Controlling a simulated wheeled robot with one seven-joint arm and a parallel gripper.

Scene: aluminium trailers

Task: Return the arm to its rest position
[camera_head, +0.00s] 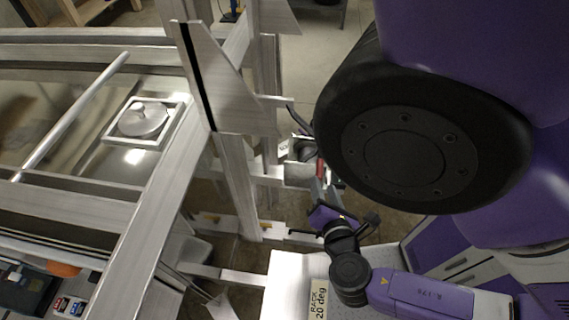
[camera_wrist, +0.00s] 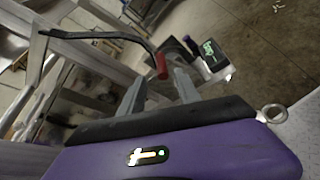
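My arm reaches up from the bottom of the head view, with its purple and black links bent over a white surface. My gripper (camera_wrist: 158,84) has its two grey fingers apart in the wrist view, with nothing visibly held between them. A dark curved lever with a red tip (camera_wrist: 161,66) shows just beyond the fingers; I cannot tell whether it touches them. In the head view my gripper (camera_head: 319,192) is small and partly hidden among metal parts, near the red tip (camera_head: 320,169).
Aluminium trailer frame beams (camera_head: 240,185) stand close at the left of my arm. A label reading "RACK 20 deg" (camera_head: 318,300) is near the arm. Open floor (camera_wrist: 255,40) shows at the wrist view's upper right.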

